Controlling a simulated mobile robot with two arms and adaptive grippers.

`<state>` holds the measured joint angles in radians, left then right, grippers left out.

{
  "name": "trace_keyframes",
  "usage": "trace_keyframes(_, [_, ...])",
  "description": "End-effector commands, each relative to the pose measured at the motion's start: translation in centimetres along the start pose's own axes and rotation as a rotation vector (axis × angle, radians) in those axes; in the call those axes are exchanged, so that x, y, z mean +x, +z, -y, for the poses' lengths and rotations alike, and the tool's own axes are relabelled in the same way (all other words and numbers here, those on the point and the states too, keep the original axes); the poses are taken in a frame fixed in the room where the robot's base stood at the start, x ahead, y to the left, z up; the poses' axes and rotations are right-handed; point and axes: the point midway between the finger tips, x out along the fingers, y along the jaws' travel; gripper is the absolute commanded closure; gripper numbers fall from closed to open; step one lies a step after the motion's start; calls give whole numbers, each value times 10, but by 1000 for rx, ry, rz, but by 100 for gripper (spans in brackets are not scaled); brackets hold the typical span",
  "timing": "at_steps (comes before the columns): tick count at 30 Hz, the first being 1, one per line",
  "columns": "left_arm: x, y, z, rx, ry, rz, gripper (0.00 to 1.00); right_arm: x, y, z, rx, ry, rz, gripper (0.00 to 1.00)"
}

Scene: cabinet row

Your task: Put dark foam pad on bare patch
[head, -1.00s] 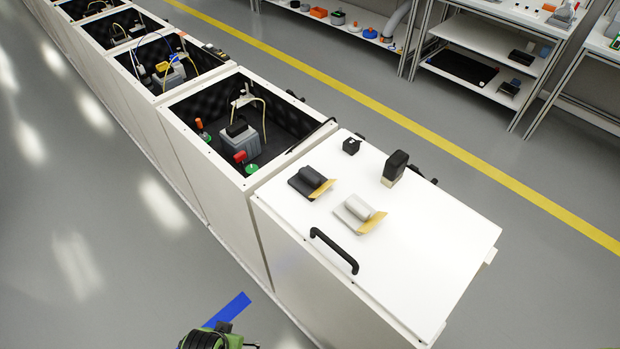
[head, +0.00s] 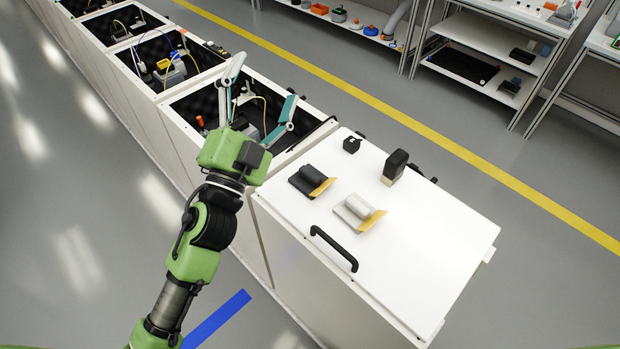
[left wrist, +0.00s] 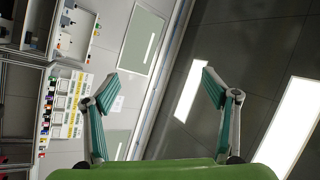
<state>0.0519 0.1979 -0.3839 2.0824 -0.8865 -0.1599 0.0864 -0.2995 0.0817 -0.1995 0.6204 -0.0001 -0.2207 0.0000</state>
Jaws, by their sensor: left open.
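The dark foam pad (head: 304,187) lies on the white closed lid (head: 430,235) of the nearest cabinet. It has a rounded dark grip on top and a tan flap along one edge. My left gripper (head: 264,85) is open and empty, over the open cabinet behind that lid, to the left of the pad. Its spread fingers also show in the left wrist view (left wrist: 158,88), which looks toward a wall and ceiling lights. I cannot make out the bare patch; my gripper and arm hide part of the dark-lined open cabinet (head: 185,108). My right gripper is out of view.
A light grey pad (head: 352,214) with a tan flap lies beside the dark one. A small black cube (head: 351,145), an upright black block (head: 395,165) and a black handle (head: 334,250) are also on the lid. The lid's right part is clear. Shelves (head: 480,55) stand across the aisle.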

Motion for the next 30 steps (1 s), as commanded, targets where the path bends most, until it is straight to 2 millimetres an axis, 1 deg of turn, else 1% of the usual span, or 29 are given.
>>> trace_keyframes(1, [11, -32, 3, 67, -6, -117, 22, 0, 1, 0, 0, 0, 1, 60])
trace_keyframes(2, [15, -50, 3, 110, -7, -187, 22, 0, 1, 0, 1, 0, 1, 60])
trace_keyframes(3, [18, -75, 1, 168, -3, -280, 22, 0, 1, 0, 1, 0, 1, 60])
trace_keyframes(4, [20, -92, -2, 212, 3, -348, 22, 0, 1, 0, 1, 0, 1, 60])
trace_keyframes(5, [20, -109, -6, 257, 10, -416, 22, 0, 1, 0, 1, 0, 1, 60])
trace_keyframes(6, [18, -129, -14, 320, 24, -506, 22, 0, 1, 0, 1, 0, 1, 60])
trace_keyframes(8, [13, -156, -28, 415, 51, -635, 22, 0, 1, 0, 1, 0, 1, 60])
trace_keyframes(9, [8, -172, -39, 480, 75, -719, 22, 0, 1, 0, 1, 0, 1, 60])
trace_keyframes(10, [4, -181, -48, 529, 95, -780, 22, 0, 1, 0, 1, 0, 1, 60])
trace_keyframes(11, [0, -189, -58, 579, 118, -841, 22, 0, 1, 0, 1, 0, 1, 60])
trace_keyframes(12, [-7, -197, -72, 648, 153, -917, 22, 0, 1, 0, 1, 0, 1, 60])
trace_keyframes(14, [-17, -202, -93, 752, 214, -1025, 22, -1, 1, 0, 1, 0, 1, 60])
trace_keyframes(15, [-24, -202, -108, 825, 260, -1093, 22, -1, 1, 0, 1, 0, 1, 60])
trace_keyframes(17, [-34, -196, -128, 931, 338, -1185, 22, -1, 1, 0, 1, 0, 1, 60])
trace_keyframes(18, [-40, -188, -140, 1005, 396, -1240, 22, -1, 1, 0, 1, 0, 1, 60])
trace_keyframes(20, [-48, -171, -157, 1114, 494, -1314, 22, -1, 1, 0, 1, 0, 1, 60])
trace_keyframes(22, [-54, -144, -170, 1243, 620, -1381, 22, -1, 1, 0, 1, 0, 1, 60])
trace_keyframes(23, [-56, -131, -174, 1296, 679, -1403, 22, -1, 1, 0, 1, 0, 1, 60])
trace_keyframes(24, [-58, -112, -177, 1367, 760, -1426, 22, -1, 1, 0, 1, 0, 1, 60])
trace_keyframes(26, [-59, -83, -177, 1463, 883, -1445, 22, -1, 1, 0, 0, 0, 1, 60])
trace_keyframes(27, [-60, -65, -174, 1520, 964, -1450, 22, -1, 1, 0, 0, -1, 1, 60])
trace_keyframes(30, [-59, -24, -160, 1638, 1150, -1436, 22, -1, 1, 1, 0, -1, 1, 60])
